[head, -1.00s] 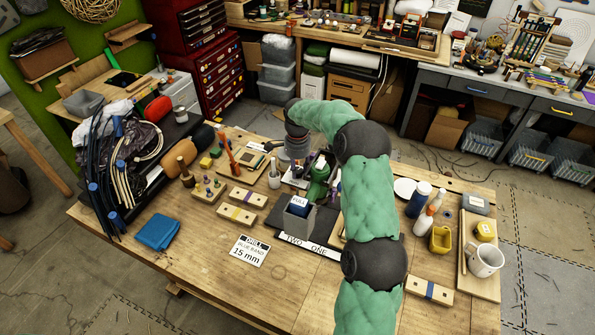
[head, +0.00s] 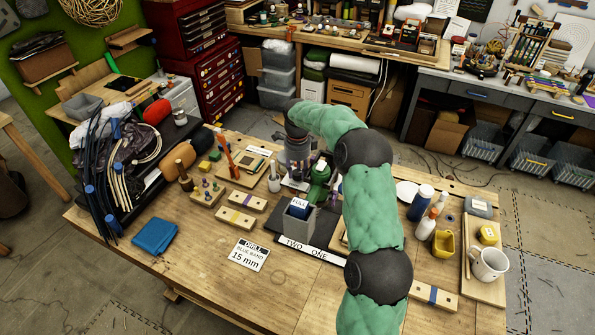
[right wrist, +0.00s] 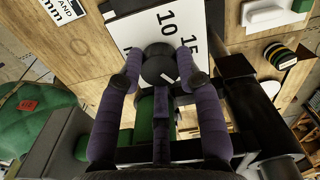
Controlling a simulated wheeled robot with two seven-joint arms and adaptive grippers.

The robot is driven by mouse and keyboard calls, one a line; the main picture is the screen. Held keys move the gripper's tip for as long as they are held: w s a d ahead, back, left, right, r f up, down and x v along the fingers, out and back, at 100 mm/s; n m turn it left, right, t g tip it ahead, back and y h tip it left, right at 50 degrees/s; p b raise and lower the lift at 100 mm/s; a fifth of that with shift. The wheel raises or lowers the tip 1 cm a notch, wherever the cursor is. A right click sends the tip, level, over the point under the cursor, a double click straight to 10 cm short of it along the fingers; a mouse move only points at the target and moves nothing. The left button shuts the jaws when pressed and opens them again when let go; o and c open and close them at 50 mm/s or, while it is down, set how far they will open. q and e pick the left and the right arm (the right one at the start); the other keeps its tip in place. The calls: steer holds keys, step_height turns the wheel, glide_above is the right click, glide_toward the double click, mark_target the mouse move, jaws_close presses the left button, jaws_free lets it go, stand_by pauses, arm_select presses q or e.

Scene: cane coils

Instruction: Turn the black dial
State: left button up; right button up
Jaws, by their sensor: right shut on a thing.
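The black dial (right wrist: 158,66) sits on a white plate (right wrist: 128,32) printed with 10 and 15, seen in the right wrist view. My right gripper (right wrist: 161,76) has a finger on each side of the dial and is shut on it. In the head view my right gripper (head: 297,172) points down beside a green machine (head: 320,180), and the dial is hidden there. A card (head: 249,254) on the bench reads DRILL, BLUE BAND, 15 mm. The dial's exact setting cannot be told. My left gripper is not in view.
A grey box with a blue FULL block (head: 299,208) stands before the machine, behind a TWO ONE label (head: 305,249). Banded wooden blocks (head: 236,219) lie left. Bottles (head: 420,203) and a mug (head: 488,263) stand right. The bench's front left is mostly clear around a blue cloth (head: 154,236).

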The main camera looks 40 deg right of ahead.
mark_target(297, 172)
stand_by(0.3)
steer(key=o, duration=0.9)
step_height(297, 172, up, 12)
stand_by(0.7)
